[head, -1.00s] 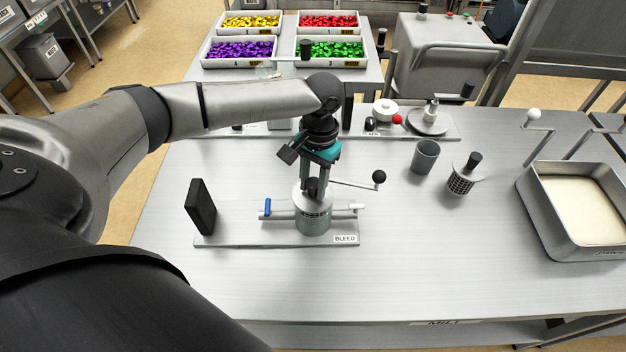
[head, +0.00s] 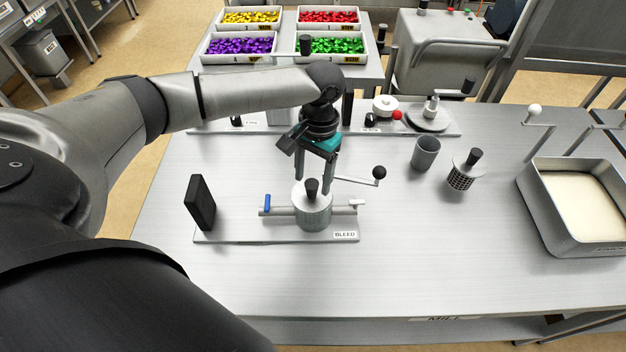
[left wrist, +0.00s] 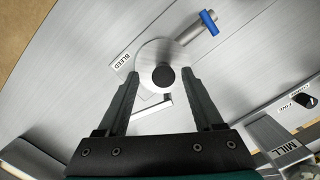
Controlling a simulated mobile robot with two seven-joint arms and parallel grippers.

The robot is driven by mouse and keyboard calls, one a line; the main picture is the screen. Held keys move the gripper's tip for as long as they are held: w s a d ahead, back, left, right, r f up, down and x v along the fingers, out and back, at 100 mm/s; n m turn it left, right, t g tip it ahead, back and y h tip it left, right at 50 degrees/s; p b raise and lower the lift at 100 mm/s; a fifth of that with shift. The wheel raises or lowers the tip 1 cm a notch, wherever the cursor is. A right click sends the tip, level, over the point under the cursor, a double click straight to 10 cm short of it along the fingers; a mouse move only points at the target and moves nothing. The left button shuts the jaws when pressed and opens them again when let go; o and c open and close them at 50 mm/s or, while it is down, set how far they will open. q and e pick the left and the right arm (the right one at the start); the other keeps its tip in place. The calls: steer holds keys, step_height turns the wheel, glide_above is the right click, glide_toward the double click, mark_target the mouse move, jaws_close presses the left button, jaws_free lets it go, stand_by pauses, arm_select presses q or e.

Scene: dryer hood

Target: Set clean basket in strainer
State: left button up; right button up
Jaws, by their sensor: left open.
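The strainer (head: 313,216) is a metal cylinder on the plate labelled BLEED, with a metal top and a black knob (head: 312,187) standing up from its middle. The knob also shows in the left wrist view (left wrist: 163,76). My left gripper (head: 313,183) is open over the strainer, its fingers apart on either side of the knob. In the left wrist view the fingers (left wrist: 160,82) are clear of it. How far down the piece under the knob sits is hard to tell. A perforated basket (head: 461,181) with a black handle stands at right. My right gripper is out of view.
A grey cup (head: 425,153) stands beside the perforated basket. A black upright block (head: 200,203) is left on the plate. An arm with a black ball (head: 379,172) sticks out behind the strainer. A pale-filled tray (head: 580,205) is at right. The front of the table is clear.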

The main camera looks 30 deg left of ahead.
arm_select(q)
step_height(320, 180, up, 12)
steer(key=w, duration=0.1)
steer(key=shift+w+f, duration=0.2)
steer(key=shift+f, duration=0.05)
